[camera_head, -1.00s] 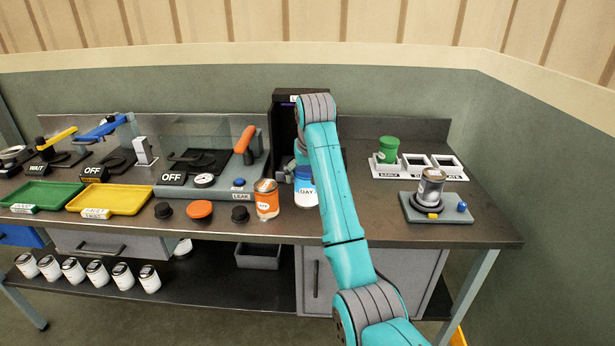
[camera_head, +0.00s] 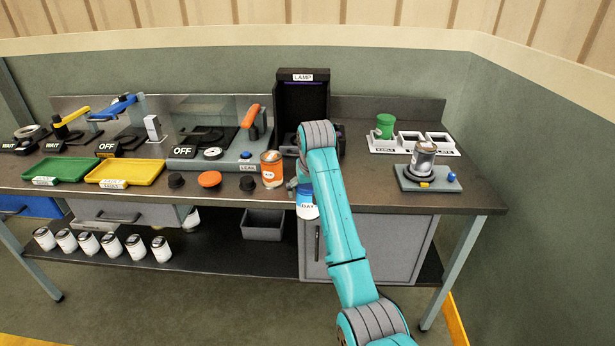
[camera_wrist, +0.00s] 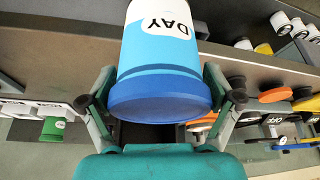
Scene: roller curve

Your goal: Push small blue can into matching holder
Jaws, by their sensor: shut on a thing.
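In the head view my arm partly hides the can, which is at the bench's front edge. The holder (camera_head: 411,152) is a white rack at the right back with labelled square openings. A green can (camera_head: 385,126) stands in its left opening; the other openings look empty.
An orange can (camera_head: 271,169) stands left of my gripper. The black lamp box (camera_head: 302,98) is behind my arm. Yellow (camera_head: 126,172) and green (camera_head: 59,169) trays lie left.

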